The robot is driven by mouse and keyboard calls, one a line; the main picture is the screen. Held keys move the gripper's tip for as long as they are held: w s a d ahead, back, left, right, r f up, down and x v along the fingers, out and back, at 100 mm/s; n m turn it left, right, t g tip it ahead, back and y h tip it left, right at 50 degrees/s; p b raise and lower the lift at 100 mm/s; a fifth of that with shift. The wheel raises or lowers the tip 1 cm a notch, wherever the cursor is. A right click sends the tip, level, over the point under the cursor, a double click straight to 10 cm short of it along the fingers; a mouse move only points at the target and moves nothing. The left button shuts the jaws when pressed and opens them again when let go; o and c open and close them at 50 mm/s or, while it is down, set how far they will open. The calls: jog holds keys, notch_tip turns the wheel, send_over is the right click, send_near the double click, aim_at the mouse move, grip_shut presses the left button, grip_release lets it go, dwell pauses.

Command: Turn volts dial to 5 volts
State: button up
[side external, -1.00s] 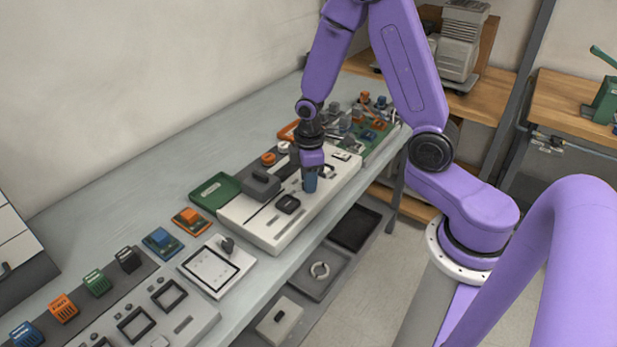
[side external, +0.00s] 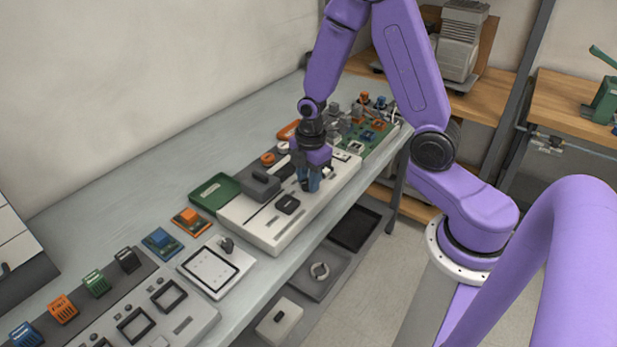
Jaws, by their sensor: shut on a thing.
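My gripper (side external: 309,184) points down over the right part of a pale control panel (side external: 262,233) on the bench. Its blue fingers are shut on a small dark knob, which looks like the volts dial (side external: 305,185); the fingers hide most of it. Any scale or volt markings are too small to read, so the dial's setting cannot be told. A black square part (side external: 287,204) sits on the panel just left of the fingers.
A grey block (side external: 259,184) and an orange round knob (side external: 267,159) are behind the gripper's left side. A green tray (side external: 214,190) lies left of the panel. A green board (side external: 376,137) with several parts stands at the right.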

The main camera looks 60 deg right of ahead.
dwell(0.3)
jog(key=o, duration=1.1)
jog(key=shift+c, duration=0.2)
jog(key=shift+r, duration=0.1)
notch_tip(320, 180, up, 17)
jog(key=shift+s, duration=0.45)
jog(key=shift+s+a, duration=0.1)
jog(key=shift+a, duration=0.1)
jog(key=s+a+f+m, duration=0.1)
jog(key=s+a, duration=0.3)
jog(key=s, duration=0.6)
jog(key=s+a+f+m, duration=0.2)
jog(key=s+a, duration=0.2)
jog(key=s, duration=0.7)
jog(key=shift+y, duration=0.3)
